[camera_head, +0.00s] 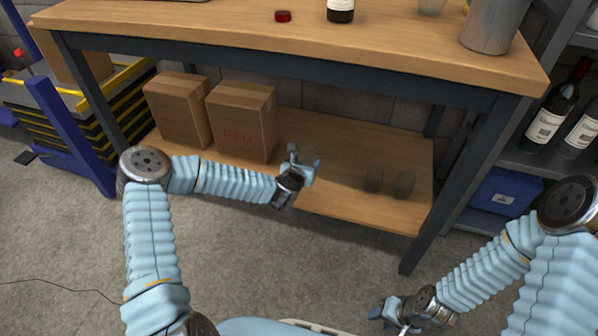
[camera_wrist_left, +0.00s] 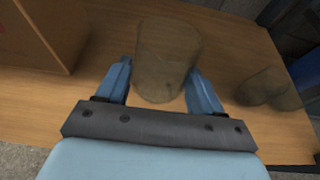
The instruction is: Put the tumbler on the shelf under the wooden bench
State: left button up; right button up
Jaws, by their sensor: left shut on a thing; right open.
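My left gripper (camera_head: 304,165) reaches in over the front of the lower shelf (camera_head: 345,135) of the wooden bench (camera_head: 300,45). It is shut on a see-through, brownish-looking tumbler (camera_wrist_left: 167,58), which stands between the two blue fingers in the left wrist view. In the head view this tumbler is hardly visible against the wood. I cannot tell whether its base touches the shelf. My right gripper (camera_head: 388,314) is open and empty, low over the floor, in front of the bench.
Two similar tumblers (camera_head: 373,179) (camera_head: 404,185) stand on the shelf to the right. Two cardboard boxes (camera_head: 178,108) (camera_head: 240,122) stand on its left. Clear shelf lies between. A dark bench leg (camera_head: 445,190) bounds the right side. Bottles stand on a rack (camera_head: 530,165) beyond.

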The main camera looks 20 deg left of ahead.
pick_arm(q)
jog(key=f, duration=0.1)
jog(key=w+a+f, duration=0.2)
jog(key=f, duration=0.1)
jog(key=shift+w+a+f+b, duration=0.15)
jog(key=shift+f+b, duration=0.1)
jog(key=shift+f, duration=0.6)
jog(key=shift+w+a+f+b, duration=0.1)
jog(key=shift+f+b, duration=0.15)
jog(key=shift+f, duration=0.6)
jog(key=shift+f, duration=0.2)
jog(key=o, duration=1.1)
jog(key=shift+r, duration=0.15)
